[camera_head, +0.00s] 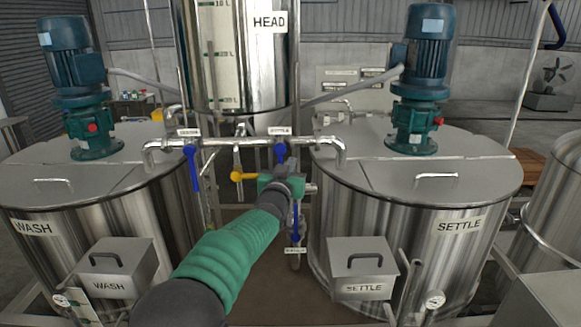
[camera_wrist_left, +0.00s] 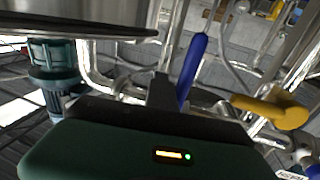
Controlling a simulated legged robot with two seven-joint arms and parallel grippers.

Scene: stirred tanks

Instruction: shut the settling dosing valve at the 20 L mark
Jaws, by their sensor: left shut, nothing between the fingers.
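The settling dosing valve, under a small SETTLE label (camera_head: 279,131), has a blue handle (camera_head: 281,151) that hangs down from the pipe; its lower end is hidden by my gripper. My left gripper (camera_head: 284,176) is shut and empty, just below and in front of this handle. In the left wrist view a blue handle (camera_wrist_left: 191,68) stands close beside the dark finger (camera_wrist_left: 164,92); I cannot tell whether they touch. The HEAD tank (camera_head: 270,65) has a sight strip (camera_head: 224,75) with 10, 20 and 30 L marks; I cannot make out the liquid level. My right gripper is not in view.
A yellow handle (camera_head: 245,176) sits just left of my gripper. Another blue handle (camera_head: 193,168) hangs at the left valve, and a lower one (camera_head: 296,220) hangs right of my arm. The WASH tank (camera_head: 60,200) and SETTLE tank (camera_head: 440,190) flank the pipes.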

